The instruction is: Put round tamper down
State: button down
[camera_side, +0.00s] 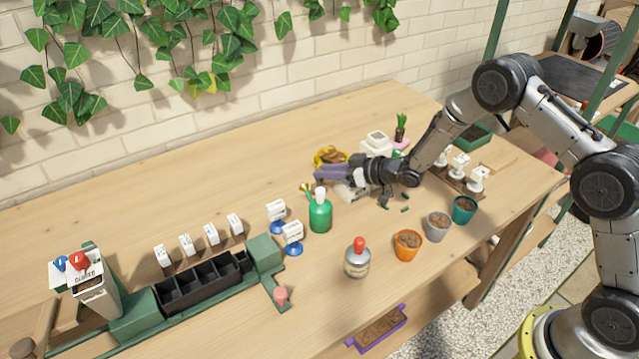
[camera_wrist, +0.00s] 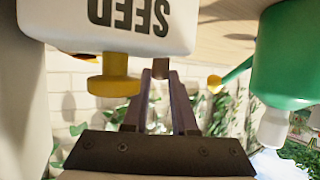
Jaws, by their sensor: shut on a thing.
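My gripper (camera_side: 318,176) reaches left, low over the table's back middle. Its two purple fingers (camera_wrist: 161,85) are close together in the wrist view, with a small brown piece (camera_wrist: 160,68) between their tips. This piece is most likely part of the round tamper's handle. The rest of the tamper cannot be made out in either view, so I cannot tell whether it touches the table.
A white SEED container (camera_wrist: 120,20) with a yellow knob (camera_wrist: 114,80) is close to the fingers. A green bottle (camera_side: 320,215) stands in front, and a yellow bowl (camera_side: 331,155) behind. Three pots, one orange (camera_side: 407,246), stand front right. The table's left back is clear.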

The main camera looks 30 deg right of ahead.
jog(key=shift+r, duration=0.45)
notch_tip(320, 180, up, 2)
jog(key=shift+r, duration=0.15)
jog(key=s+d+r, duration=0.2)
jog(key=s+r, duration=0.8)
jog(key=s, duration=0.3)
jog(key=s+f+m+h, duration=0.2)
jog(key=s+f, duration=0.1)
jog(key=f, duration=0.4)
jog(key=s+d+f+m+t+h, duration=0.1)
jog(key=d+f+m+h, duration=0.1)
jog(key=d, duration=0.4)
jog(key=shift+m+t+h, duration=0.3)
jog(key=shift+m+h, duration=0.5)
jog(key=shift+h, duration=0.2)
